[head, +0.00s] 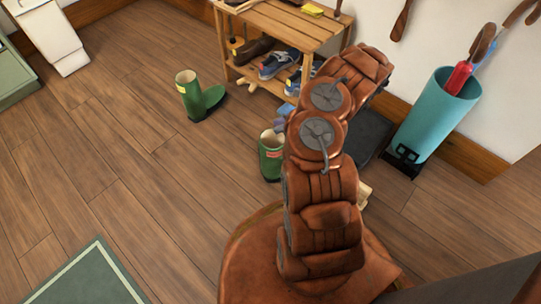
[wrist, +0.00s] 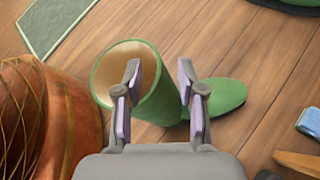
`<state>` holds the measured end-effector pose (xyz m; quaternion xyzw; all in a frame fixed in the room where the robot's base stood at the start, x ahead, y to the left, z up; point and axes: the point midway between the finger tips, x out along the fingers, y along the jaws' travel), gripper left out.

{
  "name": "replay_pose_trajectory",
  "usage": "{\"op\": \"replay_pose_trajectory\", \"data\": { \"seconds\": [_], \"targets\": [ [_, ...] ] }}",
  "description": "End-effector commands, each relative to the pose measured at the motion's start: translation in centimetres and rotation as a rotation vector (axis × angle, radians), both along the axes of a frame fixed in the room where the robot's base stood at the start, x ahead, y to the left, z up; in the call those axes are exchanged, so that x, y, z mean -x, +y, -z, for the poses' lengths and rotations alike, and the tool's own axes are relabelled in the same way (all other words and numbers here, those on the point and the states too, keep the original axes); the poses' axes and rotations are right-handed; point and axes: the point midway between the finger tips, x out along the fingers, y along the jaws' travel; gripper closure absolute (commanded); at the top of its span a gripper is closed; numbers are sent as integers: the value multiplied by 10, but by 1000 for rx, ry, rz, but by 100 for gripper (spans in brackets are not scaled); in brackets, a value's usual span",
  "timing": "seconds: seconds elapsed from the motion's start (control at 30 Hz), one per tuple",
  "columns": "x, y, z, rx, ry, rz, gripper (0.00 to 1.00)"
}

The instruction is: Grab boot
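Two green boots stand on the wooden floor. The nearer boot (head: 270,160) is partly hidden behind my arm in the head view. The other boot (head: 195,98) stands farther back to the left, toe to the right. In the wrist view a green boot (wrist: 160,95) lies below my gripper (wrist: 159,70), its open top at the left and its toe at the right. My gripper is open, with one purple-padded finger on each side of the boot's middle in the picture. I cannot tell whether the fingers touch it.
A wooden shoe rack (head: 290,22) with several shoes stands at the back. A teal umbrella stand (head: 432,115) is at the right. A green mat (head: 85,280) lies at the lower left. The floor left of the boots is clear.

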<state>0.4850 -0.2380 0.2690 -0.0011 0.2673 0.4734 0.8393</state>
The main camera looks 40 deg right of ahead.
Motion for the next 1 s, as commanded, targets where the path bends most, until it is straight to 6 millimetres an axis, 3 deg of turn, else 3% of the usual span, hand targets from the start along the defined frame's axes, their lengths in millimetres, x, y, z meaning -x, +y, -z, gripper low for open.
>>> {"op": "replay_pose_trajectory", "data": {
  "seconds": [0.13, 0.37, 0.73, 1.0],
  "targets": [
    [-7, 16, 8, -5, -1, -2, 61],
    [-8, 17, 8, -2, -2, -1, 61],
    [-8, 16, 8, -1, -1, -2, 98],
    [-8, 16, 8, -1, -1, -2, 100]
  ]
}}
